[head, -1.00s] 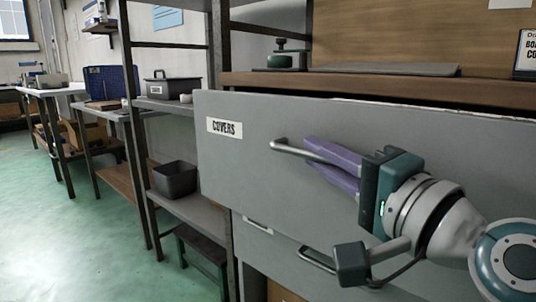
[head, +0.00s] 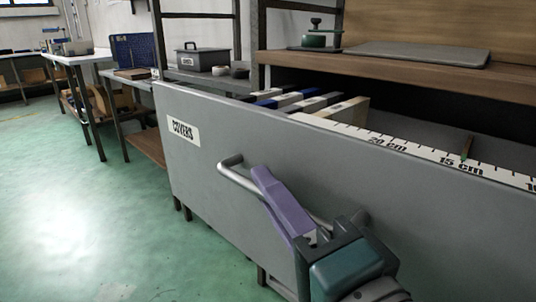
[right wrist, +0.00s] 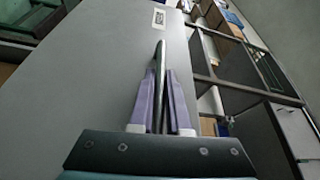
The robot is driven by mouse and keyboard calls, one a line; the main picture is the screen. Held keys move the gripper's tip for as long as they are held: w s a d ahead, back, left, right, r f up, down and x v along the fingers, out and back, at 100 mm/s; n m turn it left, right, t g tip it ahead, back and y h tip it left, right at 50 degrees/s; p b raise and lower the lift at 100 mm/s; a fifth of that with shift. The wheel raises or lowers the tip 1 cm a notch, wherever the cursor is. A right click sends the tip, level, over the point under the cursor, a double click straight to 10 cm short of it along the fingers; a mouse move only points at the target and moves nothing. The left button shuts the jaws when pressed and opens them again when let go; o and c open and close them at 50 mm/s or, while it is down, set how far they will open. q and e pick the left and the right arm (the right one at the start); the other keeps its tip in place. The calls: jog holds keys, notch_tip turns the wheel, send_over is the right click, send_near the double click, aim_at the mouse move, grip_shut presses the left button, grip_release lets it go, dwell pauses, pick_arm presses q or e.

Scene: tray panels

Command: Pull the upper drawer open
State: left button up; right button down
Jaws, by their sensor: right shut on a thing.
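The upper drawer (head: 230,165) has a grey front with a "COVERS" label (head: 184,131) and stands well out from the cabinet. Its inside shows, with several blocks or covers (head: 310,100) and a white ruler strip (head: 400,146) along the front edge. My right gripper (head: 272,190) has purple fingers and is shut on the bar handle (head: 230,165) of the drawer. In the right wrist view the fingers (right wrist: 160,95) close around the handle bar (right wrist: 160,60). My left gripper is not in view.
A wooden worktop (head: 400,70) above the drawer bears a grey slab (head: 420,54) and a green tool (head: 315,38). A lidded grey box (head: 202,58) sits on a shelf at left. Green floor (head: 70,210) is clear at left.

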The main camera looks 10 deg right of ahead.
jog(key=shift+s+a+p, duration=0.2)
jog(key=shift+s+a, duration=0.55)
jog(key=shift+a, duration=0.2)
jog(key=shift+s+a+p, duration=0.15)
jog(key=shift+s+a, duration=0.6)
jog(key=shift+a, duration=0.2)
jog(key=c, duration=0.9)
grip_release()
jog(key=p+v, duration=0.1)
jog(key=v, duration=0.9)
